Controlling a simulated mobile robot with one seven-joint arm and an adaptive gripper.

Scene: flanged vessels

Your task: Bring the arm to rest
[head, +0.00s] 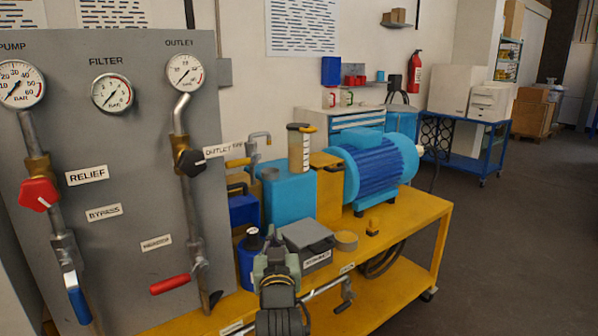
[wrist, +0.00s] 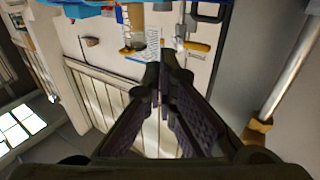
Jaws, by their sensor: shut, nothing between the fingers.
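My gripper (head: 276,252) shows at the lower middle of the head view, in front of the yellow bench. It is also in the wrist view (wrist: 164,85), where its two dark fingers meet at the tips with nothing between them. In the head view it overlaps the grey box (head: 305,238) and a dark blue container (head: 246,262); I cannot tell how far it is from them. Below it, my wrist covers part of the bench front.
A grey panel (head: 130,235) with gauges, a red knob (head: 38,194) and red (head: 170,285) and blue (head: 79,304) lever handles stands left. A blue motor (head: 380,165) and pump block sit on the yellow bench (head: 425,210). The floor at right (head: 500,260) is clear.

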